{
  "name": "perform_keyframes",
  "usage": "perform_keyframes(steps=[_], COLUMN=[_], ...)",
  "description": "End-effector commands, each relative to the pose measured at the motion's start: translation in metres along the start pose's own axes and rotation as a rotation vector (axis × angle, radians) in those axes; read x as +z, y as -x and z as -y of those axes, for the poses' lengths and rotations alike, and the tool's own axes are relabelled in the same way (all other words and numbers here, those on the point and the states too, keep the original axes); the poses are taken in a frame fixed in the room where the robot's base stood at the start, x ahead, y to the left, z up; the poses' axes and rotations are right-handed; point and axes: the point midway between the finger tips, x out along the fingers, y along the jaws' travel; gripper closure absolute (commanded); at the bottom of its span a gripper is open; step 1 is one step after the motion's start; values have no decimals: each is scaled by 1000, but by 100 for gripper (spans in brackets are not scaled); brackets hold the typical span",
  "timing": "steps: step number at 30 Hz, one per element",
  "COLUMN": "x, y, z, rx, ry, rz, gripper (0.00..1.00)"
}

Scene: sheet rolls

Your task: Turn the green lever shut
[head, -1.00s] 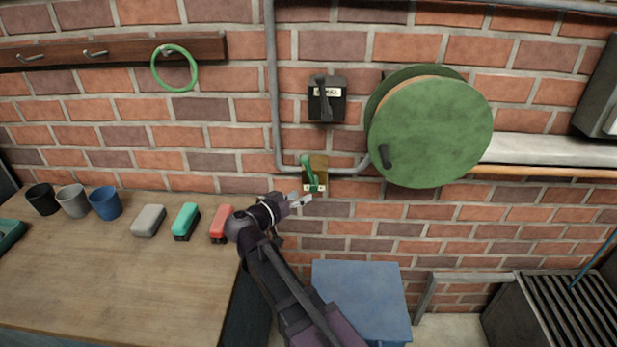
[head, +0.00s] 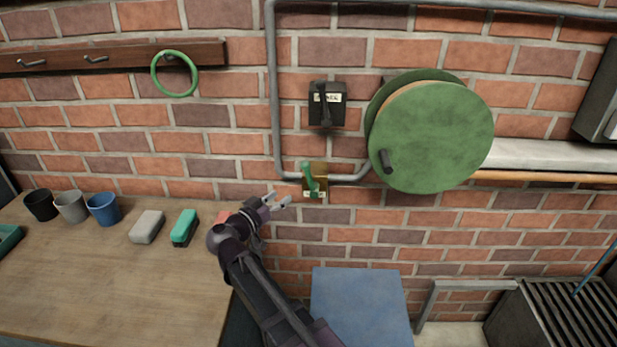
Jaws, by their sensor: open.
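The green lever (head: 308,179) sits on a small brass-coloured plate (head: 322,172) on the brick wall, at the bend of a grey pipe. It stands nearly upright, its top leaning slightly left. A small pale label is under it. My gripper (head: 281,199) is open and empty, just left of and a little below the lever in the picture. It looks apart from the lever; the depth gap is hard to judge.
A black switch box (head: 326,105) and a green reel (head: 432,137) with a dark handle are on the wall. A wooden bench (head: 110,285) at left bears cups and several blocks. A blue box (head: 360,300) stands below.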

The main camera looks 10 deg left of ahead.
Motion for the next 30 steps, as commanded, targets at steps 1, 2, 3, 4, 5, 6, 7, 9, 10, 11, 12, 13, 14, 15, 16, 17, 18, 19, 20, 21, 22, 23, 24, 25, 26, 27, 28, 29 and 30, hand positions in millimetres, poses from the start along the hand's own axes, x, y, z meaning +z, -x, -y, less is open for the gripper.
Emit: perform_keyframes(steps=[1, 2, 3, 4, 5, 6, 7, 9, 10, 11, 12, 13, 14, 15, 16, 17, 18, 19, 20, 21, 22, 23, 24, 25, 26, 27, 28, 29, 30], x=[0, 0, 0, 0, 0, 0, 0, 0, 0, 0, 0, 0, 0, 0, 0, 0, 0, 0, 0, 0, 0, 0, 0, 0, 0, 0, 0, 0, 0], y=[-5, -8, -13, -16, -20, -25, -29, -40, -44, -48, -54, -59, -64, -69, -74, -78, -85, -89, -93, -98, -102, -106, -110, -113, -115, -119, -121, -122, -124], z=[0, 0, 0, 0, 0, 0, 0, 0, 0, 0, 0, 0, 0, 0, 0, 0, 0, 1, 1, 0, 0, 0, 0, 0, 0, 0, 0, 0, 0], rx=[2, 2, 3, 3, 2, 2, 3, 3, 3, 3, 3, 4, 3, 2, 3, 4, 3, 2, 2, 3, 3, 3, 2, 2, 2, 2, 2, 2, 2], ry=[0, 0, 0, 0, 0, 0, 0, 0, 0, 0, 0, 0, 0, 0, 0, 0, 0, 0, 0, 0, 0, 0, 0, 0, 0, 0, 0, 0, 0], rz=[1, 1, 1, 1, 1, 1, 1, 1, 1, 1, 1, 1, 1, 1, 1, 1, 1, 1, 1, 1, 1, 1, 1, 1, 1, 1, 1, 1, 1], gripper=[41, 41, 41, 41, 41, 41, 41, 41, 41, 41, 41, 41, 41, 41, 41, 41, 41, 41, 41, 41, 41, 41, 41, 41, 41, 41, 41, 41, 41])
